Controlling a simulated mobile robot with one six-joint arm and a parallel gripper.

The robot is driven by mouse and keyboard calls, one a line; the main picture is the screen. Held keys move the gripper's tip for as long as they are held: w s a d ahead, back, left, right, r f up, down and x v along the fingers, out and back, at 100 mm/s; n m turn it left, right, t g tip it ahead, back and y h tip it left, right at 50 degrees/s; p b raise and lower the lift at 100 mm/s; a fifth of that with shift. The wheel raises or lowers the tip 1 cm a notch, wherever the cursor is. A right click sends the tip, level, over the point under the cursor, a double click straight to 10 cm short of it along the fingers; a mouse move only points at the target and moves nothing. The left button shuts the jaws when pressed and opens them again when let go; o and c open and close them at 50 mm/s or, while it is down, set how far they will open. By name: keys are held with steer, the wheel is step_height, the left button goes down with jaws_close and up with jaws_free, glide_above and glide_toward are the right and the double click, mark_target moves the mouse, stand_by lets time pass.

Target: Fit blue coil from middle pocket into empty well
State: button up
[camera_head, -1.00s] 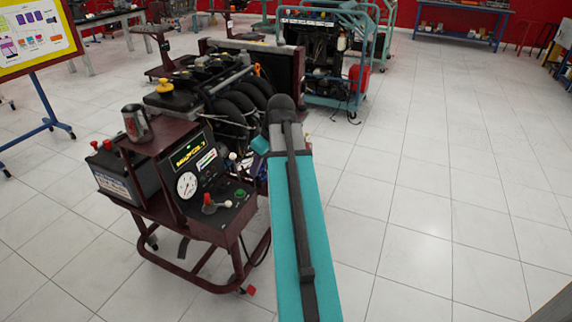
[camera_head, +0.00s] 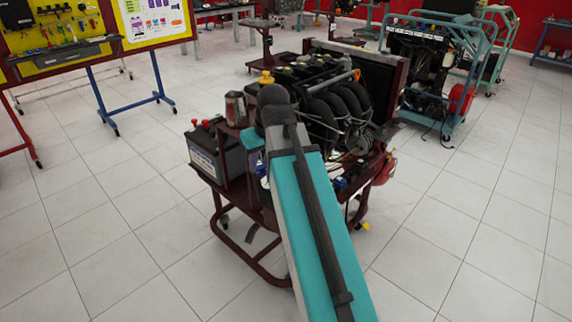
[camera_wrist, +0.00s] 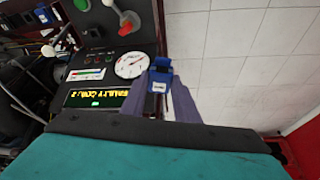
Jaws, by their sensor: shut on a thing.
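My gripper (camera_wrist: 160,92) is shut on the blue coil (camera_wrist: 161,77) in the wrist view. The coil has a blue top and a pale label below it, and it sits between the two grey-purple fingers. In the wrist view it is in front of the edge of the instrument panel, beside the round gauge; I cannot tell the gap. In the head view my teal arm hides the gripper and the coil. The engine (camera_head: 335,98) stands on its trolley behind the arm. I cannot make out the empty well or the middle pocket in either view.
The panel (camera_wrist: 105,50) carries a gauge (camera_wrist: 131,64), a lit display (camera_wrist: 97,98) and levers. A battery (camera_head: 213,150) and a metal can (camera_head: 235,108) are on the trolley's left. Another engine trainer (camera_head: 425,75) stands behind right. Tiled floor around the trolley is clear.

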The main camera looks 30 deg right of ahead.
steer(key=w+a+r, duration=0.1)
steer(key=a+r, duration=0.1)
steer(key=a, duration=0.4)
steer(key=w+a+r, duration=0.2)
steer(key=a, duration=0.5)
steer(key=shift+a+m, duration=0.2)
steer(key=shift+m, duration=0.1)
steer(key=shift+r, duration=0.1)
